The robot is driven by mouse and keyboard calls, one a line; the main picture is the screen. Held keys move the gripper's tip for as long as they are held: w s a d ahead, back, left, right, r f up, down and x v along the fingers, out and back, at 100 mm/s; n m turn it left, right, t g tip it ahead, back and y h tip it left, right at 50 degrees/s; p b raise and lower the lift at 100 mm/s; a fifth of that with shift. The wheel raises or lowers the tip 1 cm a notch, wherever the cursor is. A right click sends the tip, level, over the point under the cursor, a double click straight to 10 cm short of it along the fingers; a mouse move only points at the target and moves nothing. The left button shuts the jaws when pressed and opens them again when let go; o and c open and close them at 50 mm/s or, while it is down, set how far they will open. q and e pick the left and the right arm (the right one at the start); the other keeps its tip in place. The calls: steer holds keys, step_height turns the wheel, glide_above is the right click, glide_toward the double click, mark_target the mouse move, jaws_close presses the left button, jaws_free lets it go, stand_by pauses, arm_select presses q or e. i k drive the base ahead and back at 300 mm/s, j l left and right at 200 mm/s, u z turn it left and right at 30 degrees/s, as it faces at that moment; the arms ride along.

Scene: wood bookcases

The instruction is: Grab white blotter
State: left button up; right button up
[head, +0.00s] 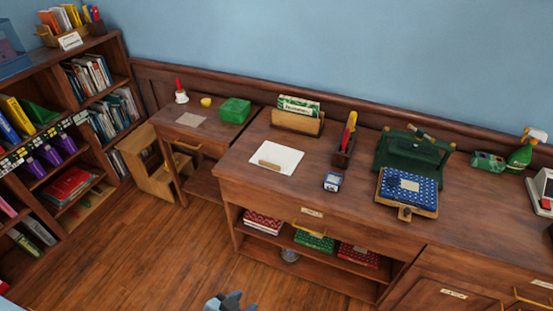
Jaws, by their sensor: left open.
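A white flat square (284,154), which looks like the white blotter, lies on the left part of the long wooden desk top. A small brown strip (269,165) lies across its lower left part. My left gripper (230,299) shows at the bottom edge of the head view, open and empty. It is over the floor, in front of the desk and well apart from the white square. Most of its arm is cut off by the frame. My right gripper is not in view.
On the desk (236,173) stand a wooden card holder (297,124), a dark upright holder (344,150), a small blue box (333,182) and a blue patterned book (407,191). A lower side table (165,115) and a bookcase (75,135) stand left. The floor in front is clear.

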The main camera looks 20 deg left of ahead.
mark_target(285, 160)
steer(key=i+l, duration=0.1)
steer(key=i, duration=0.25)
steer(key=i+l+u, duration=0.3)
steer(key=i, duration=0.2)
steer(key=i+l+u, duration=0.25)
steer(key=i, duration=0.3)
steer(key=u, duration=1.35)
